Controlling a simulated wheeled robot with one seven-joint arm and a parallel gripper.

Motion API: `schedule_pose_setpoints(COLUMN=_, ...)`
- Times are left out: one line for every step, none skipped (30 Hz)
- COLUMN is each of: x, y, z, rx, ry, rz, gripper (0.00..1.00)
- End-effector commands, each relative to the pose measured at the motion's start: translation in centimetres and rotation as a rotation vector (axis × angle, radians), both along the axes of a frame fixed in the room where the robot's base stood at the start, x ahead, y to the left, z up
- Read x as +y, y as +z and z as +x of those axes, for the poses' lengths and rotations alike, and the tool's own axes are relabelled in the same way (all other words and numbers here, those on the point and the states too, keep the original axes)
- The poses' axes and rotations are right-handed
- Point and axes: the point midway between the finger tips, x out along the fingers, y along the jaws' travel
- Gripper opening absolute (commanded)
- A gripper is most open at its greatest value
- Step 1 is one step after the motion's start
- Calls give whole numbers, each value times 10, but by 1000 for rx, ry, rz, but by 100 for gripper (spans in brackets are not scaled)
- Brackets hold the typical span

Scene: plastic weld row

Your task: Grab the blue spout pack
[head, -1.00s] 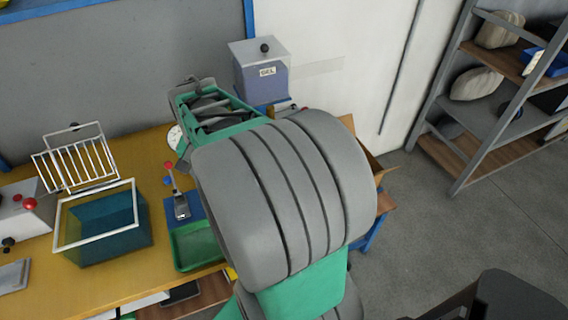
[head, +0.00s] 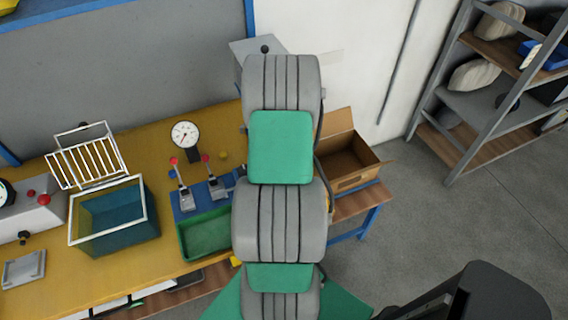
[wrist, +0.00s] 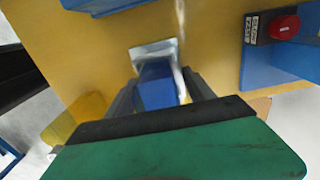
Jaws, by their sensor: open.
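A blue item (wrist: 156,88) with a pale grey-white end shows in the wrist view, between the two fingers of my gripper (wrist: 162,92). It looks like the blue spout pack, but blur hides its details and I cannot tell whether a finger touches it. My gripper is open, with one dark finger on either side of the blue item. In the head view my own arm covers the gripper and the pack.
A yellow worktop (head: 112,284) carries a wire rack (head: 88,165), a teal tank (head: 118,222), a dial gauge (head: 185,134) and a green tray (head: 208,236). An open cardboard box (head: 350,165) stands right of my arm. A red button (wrist: 285,27) shows in the wrist view.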

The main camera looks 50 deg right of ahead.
Motion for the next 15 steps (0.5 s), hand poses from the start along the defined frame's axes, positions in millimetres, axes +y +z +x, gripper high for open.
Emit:
schedule_pose_setpoints(x=0, y=0, z=0, rx=-1, ry=0, rz=-1, gripper=62)
schedule_pose_setpoints(x=0, y=0, z=0, rx=-1, ry=0, rz=-1, gripper=62)
schedule_pose_setpoints(x=0, y=0, z=0, rx=0, ry=1, rz=0, gripper=61)
schedule_pose_setpoints(x=0, y=0, z=0, rx=0, ry=1, rz=0, gripper=59)
schedule_pose_setpoints(x=0, y=0, z=0, rx=0, ry=1, rz=0, gripper=56)
schedule_pose_setpoints(x=0, y=0, z=0, rx=0, ry=1, rz=0, gripper=53)
schedule_pose_setpoints(x=0, y=0, z=0, rx=0, ry=1, rz=0, gripper=50)
schedule_pose_setpoints(x=0, y=0, z=0, rx=0, ry=1, rz=0, gripper=48)
schedule_pose_setpoints(x=0, y=0, z=0, rx=0, ry=1, rz=0, gripper=45)
schedule_pose_setpoints(x=0, y=0, z=0, rx=0, ry=1, rz=0, gripper=42)
schedule_pose_setpoints(x=0, y=0, z=0, rx=0, ry=1, rz=0, gripper=40)
schedule_pose_setpoints(x=0, y=0, z=0, rx=0, ry=1, rz=0, gripper=36)
schedule_pose_setpoints(x=0, y=1, z=0, rx=0, ry=1, rz=0, gripper=34)
schedule_pose_setpoints(x=0, y=1, z=0, rx=0, ry=1, rz=0, gripper=32)
schedule_pose_setpoints(x=0, y=1, z=0, rx=0, ry=1, rz=0, gripper=28)
